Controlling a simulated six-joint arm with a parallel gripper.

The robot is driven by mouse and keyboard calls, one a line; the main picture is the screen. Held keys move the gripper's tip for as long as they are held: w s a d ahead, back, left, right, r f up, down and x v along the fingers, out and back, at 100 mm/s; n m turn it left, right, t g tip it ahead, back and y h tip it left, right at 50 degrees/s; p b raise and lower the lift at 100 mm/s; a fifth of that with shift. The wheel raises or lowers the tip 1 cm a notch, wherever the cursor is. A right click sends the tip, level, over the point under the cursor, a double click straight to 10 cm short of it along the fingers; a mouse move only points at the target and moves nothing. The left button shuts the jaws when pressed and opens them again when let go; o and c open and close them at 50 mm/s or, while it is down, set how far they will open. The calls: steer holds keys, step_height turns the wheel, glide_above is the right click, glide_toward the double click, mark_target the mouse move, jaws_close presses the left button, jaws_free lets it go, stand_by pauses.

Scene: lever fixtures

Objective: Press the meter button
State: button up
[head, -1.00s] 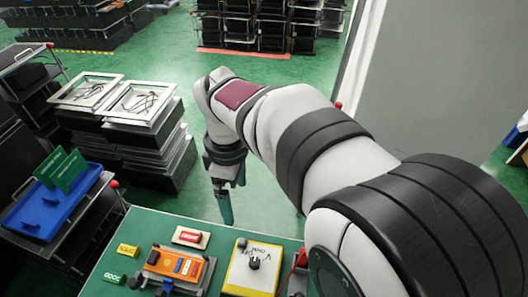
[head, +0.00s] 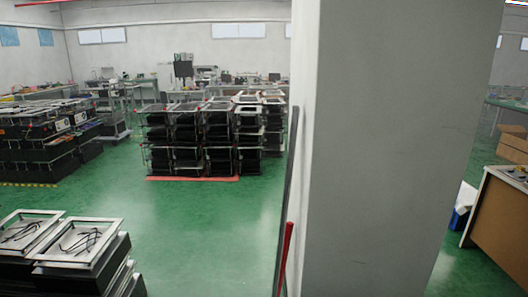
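The meter and its button are not in view. My gripper and arm are not in view either. The head view looks out across the room, above the work table, and the table does not show in it.
A grey pillar (head: 395,150) stands at centre right, with a red pole (head: 286,258) beside its lower left edge. Stacked black crates (head: 215,140) stand further back. Trays with cables (head: 85,243) are at lower left. Green floor (head: 200,225) between them is clear.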

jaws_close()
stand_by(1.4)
